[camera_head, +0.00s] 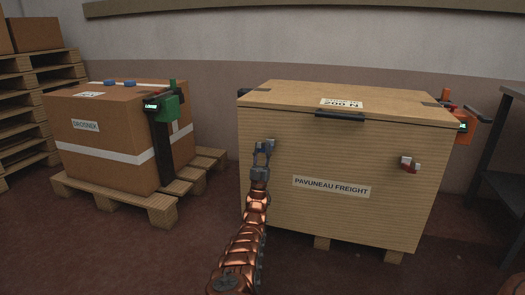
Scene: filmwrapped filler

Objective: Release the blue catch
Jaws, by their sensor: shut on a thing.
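A large wooden crate (330,215) stands in the middle, its lid (385,104) down. My gripper (262,152) is at the upper left of the crate's front face, with its fingers closed. A small blue-grey part, which looks like the blue catch (268,142), shows between and above the fingertips. The fingers hide most of it, so its exact position cannot be told. A dark handle (340,116) sits at the lid's front edge.
A cardboard box (105,145) with a green device (166,107) stands on a pallet (160,204) to the left. An orange device (467,117) is at the crate's right side, near a dark shelf (497,145). Stacked pallets are far left. The floor in front is clear.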

